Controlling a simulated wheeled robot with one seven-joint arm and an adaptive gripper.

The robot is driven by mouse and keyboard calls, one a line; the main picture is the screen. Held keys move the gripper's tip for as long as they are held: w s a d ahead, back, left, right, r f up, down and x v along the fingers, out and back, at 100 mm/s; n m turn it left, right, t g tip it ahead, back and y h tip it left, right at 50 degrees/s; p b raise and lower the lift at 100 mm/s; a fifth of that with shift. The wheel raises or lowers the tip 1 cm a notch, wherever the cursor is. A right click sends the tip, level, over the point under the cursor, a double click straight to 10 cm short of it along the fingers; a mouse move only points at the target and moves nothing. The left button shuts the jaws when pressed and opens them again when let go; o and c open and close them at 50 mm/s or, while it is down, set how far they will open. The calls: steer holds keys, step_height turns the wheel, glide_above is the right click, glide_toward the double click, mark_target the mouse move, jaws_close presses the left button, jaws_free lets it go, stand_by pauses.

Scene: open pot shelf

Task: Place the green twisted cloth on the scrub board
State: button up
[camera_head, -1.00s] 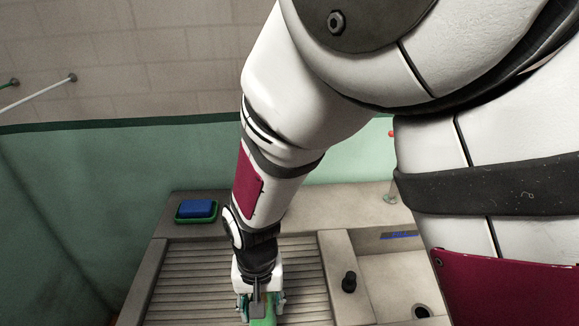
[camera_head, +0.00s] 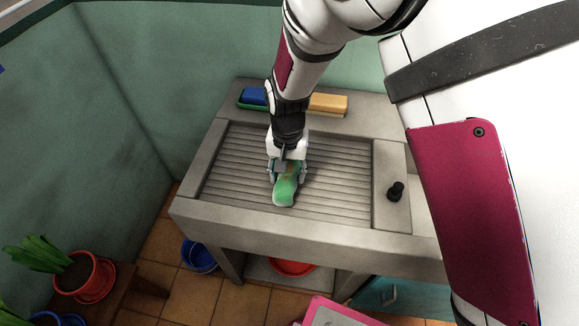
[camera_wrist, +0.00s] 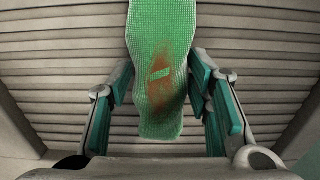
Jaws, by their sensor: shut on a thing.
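The green twisted cloth (camera_head: 285,190) is over the ribbed scrub board (camera_head: 340,180) of the stone washstand. It has a narrowed middle with a reddish-brown patch, seen clearly in the wrist view (camera_wrist: 160,45). My gripper (camera_head: 287,176) points down and is shut on the cloth, with a teal-padded finger on each side of it in the wrist view (camera_wrist: 165,85). The ribs lie close below the cloth. I cannot tell whether the cloth touches them.
A blue block (camera_head: 254,96) in a green dish and a yellow-orange block (camera_head: 328,104) sit on the back ledge. A black knob (camera_head: 396,191) stands on the right divider. Potted plants (camera_head: 77,274) are on the left. The ribs around the cloth are clear.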

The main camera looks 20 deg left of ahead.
steer(key=shift+f, duration=0.1)
steer(key=o, duration=1.3)
step_height(320, 180, up, 12)
steer(key=shift+r, duration=0.2)
